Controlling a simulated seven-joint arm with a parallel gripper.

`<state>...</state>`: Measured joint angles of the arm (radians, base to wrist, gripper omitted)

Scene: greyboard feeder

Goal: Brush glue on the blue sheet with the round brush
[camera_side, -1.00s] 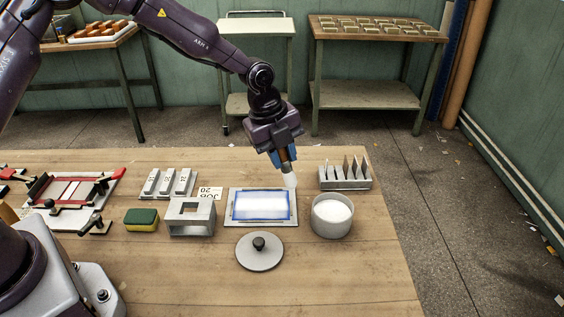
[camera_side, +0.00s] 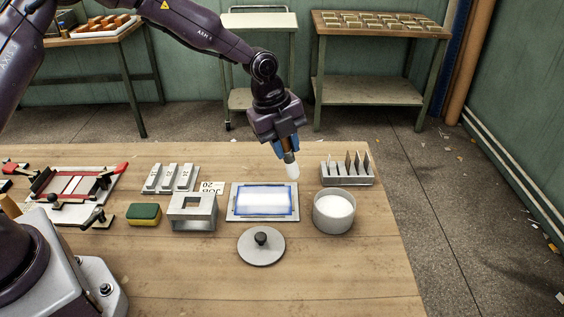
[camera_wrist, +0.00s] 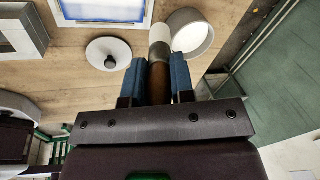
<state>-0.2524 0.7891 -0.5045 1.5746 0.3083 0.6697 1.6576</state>
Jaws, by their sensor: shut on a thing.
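The blue sheet (camera_side: 290,201) lies on a grey board (camera_side: 236,217). Its middle is covered by a white layer and blue shows around the border. My gripper (camera_side: 288,151) is shut on the round brush (camera_side: 292,171), which has a brown handle and a white tip. The brush points down, slightly tilted, above the sheet's far right corner, and looks clear of it. In the wrist view the brush (camera_wrist: 160,42) sits between the blue fingers (camera_wrist: 159,80). The open glue pot (camera_side: 334,222) with white contents stands right of the sheet. The sheet (camera_wrist: 100,12) is partly cut off in the wrist view.
A round lid with a dark knob (camera_side: 262,257) lies in front of the sheet. A grey block stand (camera_side: 190,226) and a sponge (camera_side: 143,215) stand to the left. A rack of upright tools (camera_side: 346,180) is behind the pot. The front right of the table is clear.

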